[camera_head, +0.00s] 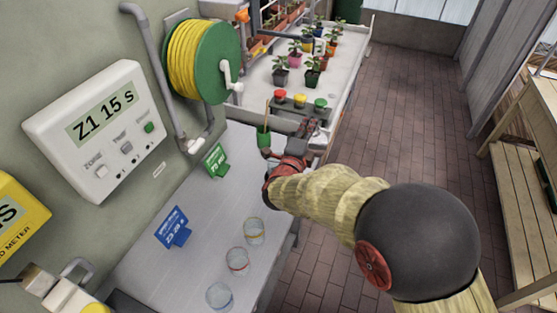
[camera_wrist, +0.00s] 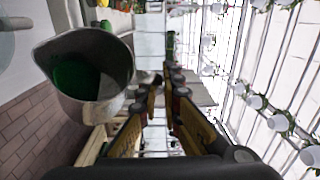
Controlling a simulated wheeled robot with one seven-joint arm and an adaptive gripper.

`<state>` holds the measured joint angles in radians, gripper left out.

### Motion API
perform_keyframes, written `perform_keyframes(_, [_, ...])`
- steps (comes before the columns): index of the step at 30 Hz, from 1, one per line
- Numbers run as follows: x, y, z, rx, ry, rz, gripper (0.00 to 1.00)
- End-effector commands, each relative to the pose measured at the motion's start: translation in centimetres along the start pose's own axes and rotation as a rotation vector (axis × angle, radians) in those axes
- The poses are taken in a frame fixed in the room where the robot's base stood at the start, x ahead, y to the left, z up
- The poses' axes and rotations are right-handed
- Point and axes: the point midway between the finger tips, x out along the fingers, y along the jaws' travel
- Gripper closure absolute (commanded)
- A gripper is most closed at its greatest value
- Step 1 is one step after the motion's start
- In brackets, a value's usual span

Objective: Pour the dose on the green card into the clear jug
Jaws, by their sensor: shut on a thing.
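My gripper (camera_head: 307,131) is at the far end of the bench in the head view. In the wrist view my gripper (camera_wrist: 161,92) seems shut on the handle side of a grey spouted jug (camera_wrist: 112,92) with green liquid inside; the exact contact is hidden. The green card (camera_head: 216,161) stands on the bench, left of my arm; its writing is too small to read. A small green container (camera_head: 263,137) with a thin brown stick is just left of my gripper. I cannot tell which vessel is the clear jug.
A blue card (camera_head: 173,229) stands nearer. Clear cups with a yellow band (camera_head: 254,231), a red band (camera_head: 237,261) and a blue band (camera_head: 219,297) line the bench's right side. Red, yellow and green pots and plants are beyond my gripper. A hose reel (camera_head: 204,60) hangs above.

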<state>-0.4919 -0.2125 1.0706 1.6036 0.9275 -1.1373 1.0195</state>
Motion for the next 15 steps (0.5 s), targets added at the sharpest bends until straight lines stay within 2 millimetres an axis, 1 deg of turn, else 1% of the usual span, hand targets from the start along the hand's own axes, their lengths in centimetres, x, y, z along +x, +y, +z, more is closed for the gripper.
perform_keyframes(15, [-0.54,-0.70,0.67,-0.063,-0.001,-0.057,1.00])
